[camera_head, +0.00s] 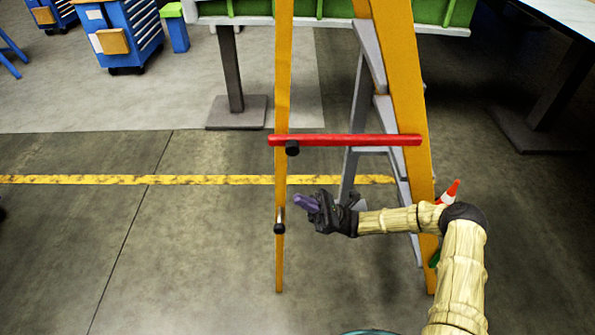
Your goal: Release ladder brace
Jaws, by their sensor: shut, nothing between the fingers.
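An orange ladder (402,80) with grey steps stands in the middle of the view. A red brace bar (350,140) lies level across it, from the thin left leg (284,80) to the wide right rail. A black knob (292,149) sits under the brace's left end. A second black knob with a silver part (279,227) is lower on the left leg. My gripper (299,202) has purple fingers and is shut and empty. In the picture it is below the brace, just right of the left leg and above the lower knob. I cannot tell whether it touches the leg.
A green bench (340,22) on a grey post stands behind the ladder. Blue cabinets (130,35) are at the upper left. An orange and white cone (449,192) shows behind my arm near the right rail. The floor left of the ladder is clear, crossed by a yellow line.

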